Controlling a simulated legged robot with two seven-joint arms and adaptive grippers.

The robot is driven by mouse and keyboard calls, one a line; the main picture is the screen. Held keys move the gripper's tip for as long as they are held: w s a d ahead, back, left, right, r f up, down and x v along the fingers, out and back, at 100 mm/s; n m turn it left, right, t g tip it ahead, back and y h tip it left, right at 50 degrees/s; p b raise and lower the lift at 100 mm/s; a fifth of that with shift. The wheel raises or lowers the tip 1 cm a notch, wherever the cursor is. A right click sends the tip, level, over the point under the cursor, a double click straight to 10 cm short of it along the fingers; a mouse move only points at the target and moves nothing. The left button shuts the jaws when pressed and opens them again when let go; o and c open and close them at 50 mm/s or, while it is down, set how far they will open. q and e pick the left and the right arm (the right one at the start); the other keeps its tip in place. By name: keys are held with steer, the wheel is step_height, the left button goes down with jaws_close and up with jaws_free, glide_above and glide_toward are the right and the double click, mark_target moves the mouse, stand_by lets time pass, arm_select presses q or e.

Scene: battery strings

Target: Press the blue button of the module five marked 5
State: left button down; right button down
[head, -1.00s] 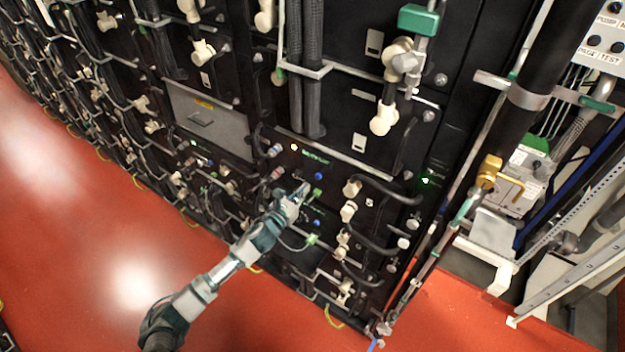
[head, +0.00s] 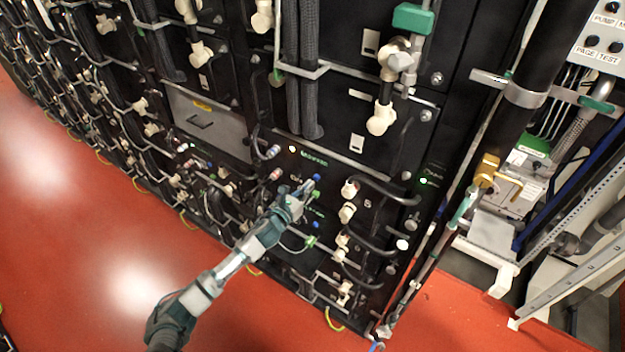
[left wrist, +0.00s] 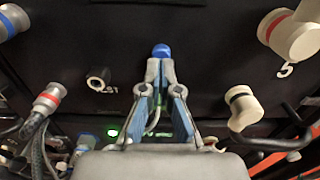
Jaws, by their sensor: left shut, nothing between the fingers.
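The blue button (head: 317,177) is on the black front of a module in the lower part of the rack. It also shows in the left wrist view (left wrist: 161,50), just beyond my fingertips. A white 5 (left wrist: 285,70) is marked on the panel to its right. My left gripper (head: 307,186) is shut and empty, with its tips at the button's lower left in the head view. In the left wrist view the fingertips (left wrist: 160,66) line up with the button; I cannot tell whether they touch it. My right gripper is not in view.
Cream connectors (head: 348,188) and black cables stand out right of the button. A red-ringed connector (left wrist: 47,98) is at the left. The red floor (head: 90,240) in front is clear.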

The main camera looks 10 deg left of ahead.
arm_select(q)
steer(key=shift+w+d+r, duration=0.1)
steer(key=shift+w+d, duration=0.1)
steer(key=shift+d, duration=0.3)
steer(key=shift+w+d, duration=0.1)
steer(key=shift+w, duration=0.05)
steer(key=shift+w+a, duration=0.15)
steer(key=shift+a, duration=0.4)
steer(key=shift+w+a, duration=0.15)
steer(key=shift+w, duration=0.1)
steer(key=shift+w+d, duration=0.3)
steer(key=shift+d, duration=0.4)
steer(key=shift+s, duration=0.2)
steer(key=shift+s+a, duration=0.35)
steer(key=shift+s, duration=0.3)
steer(key=shift+s+a+p, duration=0.4)
steer(key=shift+s+a, duration=0.1)
steer(key=shift+s, duration=0.2)
steer(key=shift+p+v, duration=0.5)
steer(key=shift+v, duration=1.85)
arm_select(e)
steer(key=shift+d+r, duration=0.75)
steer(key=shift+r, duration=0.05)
